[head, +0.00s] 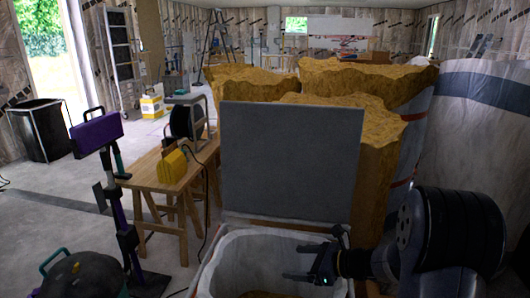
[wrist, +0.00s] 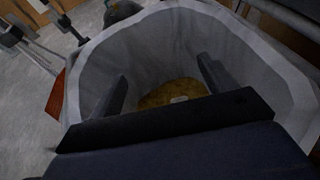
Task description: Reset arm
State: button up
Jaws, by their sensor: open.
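My gripper (head: 312,262) is at the lower right of the head view, on my dark arm that comes in from the right. It points left above a white-lined open bin (head: 225,262). In the wrist view my gripper (wrist: 160,85) shows its two dark fingers spread apart with nothing between them. Below them is the inside of the white bin (wrist: 185,40), with yellow-brown material (wrist: 165,95) at its bottom. A grey flat panel (head: 290,155) stands upright behind the bin, apart from my gripper.
Large yellow insulation rolls (head: 375,150) stand behind the panel, with a white wrapped roll (head: 470,120) at the right. A wooden workbench (head: 165,190) with a yellow tool (head: 172,165) and a purple stand (head: 97,130) are at the left. Floor is clear between bench and black bin (head: 42,130).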

jog(key=shift+w+a+r+p, duration=0.45)
jog(key=shift+a+r+p, duration=0.35)
jog(key=shift+a+p, duration=0.1)
jog(key=shift+w+a+r+p, duration=0.45)
jog(key=shift+a+r+p, duration=0.3)
jog(key=shift+a+p, duration=0.15)
